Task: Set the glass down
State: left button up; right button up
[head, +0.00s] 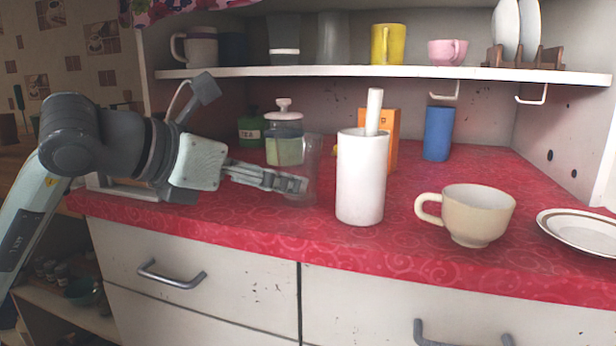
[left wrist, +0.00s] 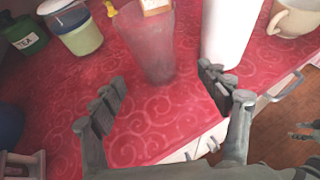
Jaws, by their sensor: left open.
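The glass (head: 311,160) is clear and see-through, and it stands upright on the red counter. In the left wrist view the glass (left wrist: 152,45) is just past my open fingertips, with empty space between it and the fingers. My left gripper (head: 300,185) comes in from the left, low over the counter, and its fingers overlap the glass's lower part in the head view. In the left wrist view the fingers (left wrist: 161,78) are spread wide and hold nothing.
A white cylinder (head: 360,180) with a handle sticking up stands close right of the glass. A lidded jar (head: 284,140) and a green tea canister (head: 250,128) are behind. A cream cup (head: 478,213), plate (head: 580,228) and blue cup (head: 438,133) are right. A shelf (head: 350,72) hangs above.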

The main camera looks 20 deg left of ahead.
pick_arm(q)
jog(key=shift+w+f, duration=0.1)
jog(key=p+x, duration=0.1)
jog(key=x, duration=0.6)
jog(key=shift+w+a+f, duration=0.1)
jog(key=shift+w, duration=0.1)
pick_arm(e)
jog(key=x, duration=0.3)
jog(key=shift+w+a+f, duration=0.1)
jog(key=shift+a, duration=0.15)
pick_arm(q)
jog(key=c, duration=1.6)
